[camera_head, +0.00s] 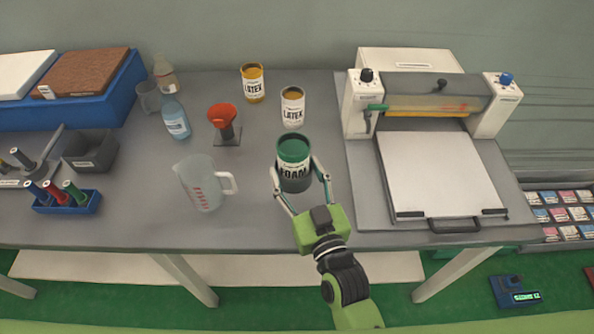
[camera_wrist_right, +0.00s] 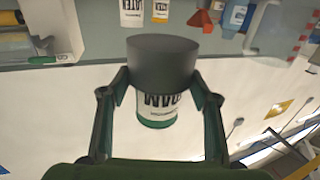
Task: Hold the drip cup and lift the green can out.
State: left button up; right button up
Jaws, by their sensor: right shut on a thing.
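The green can (camera_head: 294,150), with a white FOAM label, sits upright in the dark grey drip cup (camera_head: 296,186). The can's upper part stands out of the cup; its lower part is hidden inside. My right gripper (camera_head: 300,179) is shut on the drip cup, a finger on each side. In the right wrist view, which is upside down, the drip cup (camera_wrist_right: 163,62) is between the fingers, with the can (camera_wrist_right: 157,107) sticking out below it. I cannot tell whether the cup touches the table. My left gripper is not in view.
On the grey table (camera_head: 255,226), a measuring jug (camera_head: 200,182) stands left of the cup and a red-topped funnel stand (camera_head: 223,117) behind left. Two LATEX cans (camera_head: 292,107) stand behind. A white press machine (camera_head: 440,170) is at the right. The front table strip is bare.

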aim_at(300, 192)
jog(key=shift+f+b, duration=1.15)
jog(key=shift+f, duration=0.7)
jog(key=shift+f, duration=0.35)
jog(key=shift+f+b, duration=0.85)
jog(key=shift+f, duration=0.15)
jog(key=shift+f, duration=0.35)
jog(key=shift+f+b, duration=0.65)
jog(key=shift+f, duration=0.05)
jog(key=shift+f, duration=0.1)
